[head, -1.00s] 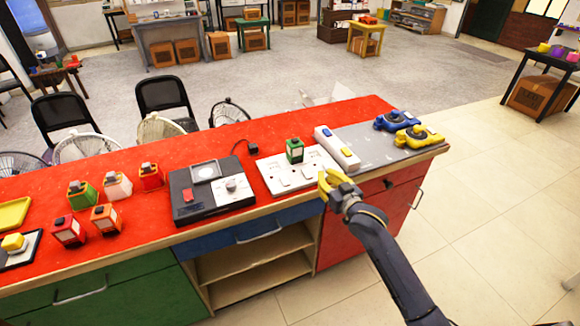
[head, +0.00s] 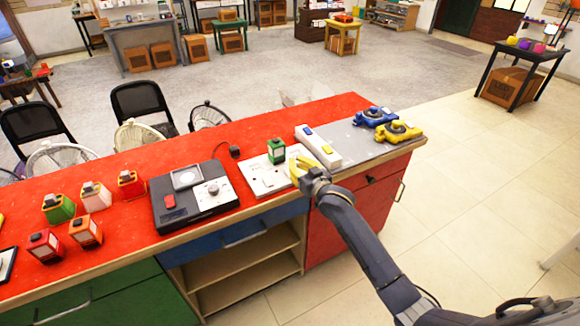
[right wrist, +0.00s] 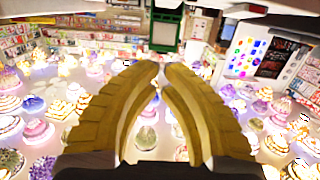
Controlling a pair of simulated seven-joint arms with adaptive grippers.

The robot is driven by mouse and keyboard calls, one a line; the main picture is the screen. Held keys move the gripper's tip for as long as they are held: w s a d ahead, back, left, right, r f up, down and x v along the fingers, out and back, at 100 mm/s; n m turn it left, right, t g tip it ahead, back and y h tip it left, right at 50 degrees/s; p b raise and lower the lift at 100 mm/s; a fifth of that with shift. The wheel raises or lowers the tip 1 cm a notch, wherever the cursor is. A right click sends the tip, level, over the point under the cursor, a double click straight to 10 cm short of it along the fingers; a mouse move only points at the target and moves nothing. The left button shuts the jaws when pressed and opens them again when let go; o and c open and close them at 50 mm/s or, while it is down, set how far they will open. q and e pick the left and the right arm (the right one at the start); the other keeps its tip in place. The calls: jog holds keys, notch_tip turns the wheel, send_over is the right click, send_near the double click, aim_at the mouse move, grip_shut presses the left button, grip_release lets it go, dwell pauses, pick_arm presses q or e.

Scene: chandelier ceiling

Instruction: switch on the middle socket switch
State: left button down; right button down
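The white socket panel (head: 258,180) lies on the red counter, with a green block (head: 276,151) standing on its back part. The panel's switches are too small to tell apart, and my right gripper hides its right end. My right gripper (head: 297,166) has yellow fingers and is over or at that end; I cannot tell whether it touches. In the right wrist view its fingers (right wrist: 160,72) come almost together at the tips, with nothing between them. The green block also shows there at the top (right wrist: 166,28). My left gripper is out of view.
A white power strip (head: 318,146) lies just right of the panel. Blue (head: 374,117) and yellow (head: 398,131) devices sit on a grey board further right. A black box with a knob (head: 193,197) is to the left, then several coloured blocks (head: 96,196).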

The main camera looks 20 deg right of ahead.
jog(key=x, duration=0.4)
jog(key=shift+w, duration=0.25)
jog(key=shift+f, duration=0.75)
jog(key=shift+w+f, duration=0.15)
jog(key=shift+f, duration=1.15)
